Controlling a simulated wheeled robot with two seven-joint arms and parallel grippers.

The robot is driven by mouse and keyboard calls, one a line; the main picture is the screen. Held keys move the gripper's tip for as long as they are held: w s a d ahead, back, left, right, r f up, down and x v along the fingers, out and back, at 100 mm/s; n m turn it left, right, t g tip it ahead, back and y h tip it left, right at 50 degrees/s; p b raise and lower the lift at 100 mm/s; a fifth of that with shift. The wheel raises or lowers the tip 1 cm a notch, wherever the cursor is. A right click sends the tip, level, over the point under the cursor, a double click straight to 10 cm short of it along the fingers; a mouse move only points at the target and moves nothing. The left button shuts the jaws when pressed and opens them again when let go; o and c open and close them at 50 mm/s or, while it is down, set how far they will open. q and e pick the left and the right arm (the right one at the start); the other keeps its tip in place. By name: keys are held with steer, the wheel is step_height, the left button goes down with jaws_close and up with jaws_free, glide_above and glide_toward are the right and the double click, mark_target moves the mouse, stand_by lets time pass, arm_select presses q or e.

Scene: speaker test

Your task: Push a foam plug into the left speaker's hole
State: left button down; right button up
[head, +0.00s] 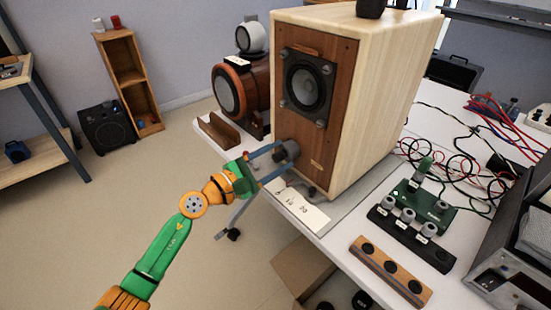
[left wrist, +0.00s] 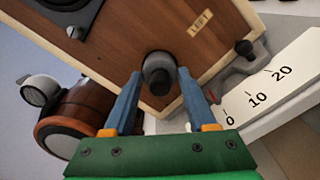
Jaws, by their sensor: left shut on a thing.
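The left speaker (head: 335,170) is a large pale wood box with a brown front and a dark driver. In the left wrist view its front (left wrist: 195,60) carries a LEFT label. My left gripper (head: 285,155) is shut on a dark grey foam plug (head: 291,149), at the lower part of the speaker's front. In the left wrist view the plug (left wrist: 158,76) sits between the blue fingertips (left wrist: 159,74), its far end against or close to the front panel. The hole is hidden behind the plug, so I cannot tell how deep it sits. My right gripper is out of view.
A black rack (head: 436,258) with several grey plugs and a wooden block (head: 417,291) with dark holes lie right of the speaker. A numbered white strip (head: 303,207) lies before it. A green board (head: 428,205) and cables are behind. A round brown speaker (head: 262,86) stands left.

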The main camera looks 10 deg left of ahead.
arm_select(q)
steer(key=shift+x, duration=0.8)
steer(key=shift+c, duration=0.6)
jaws_free()
steer(key=shift+s+a, duration=0.1)
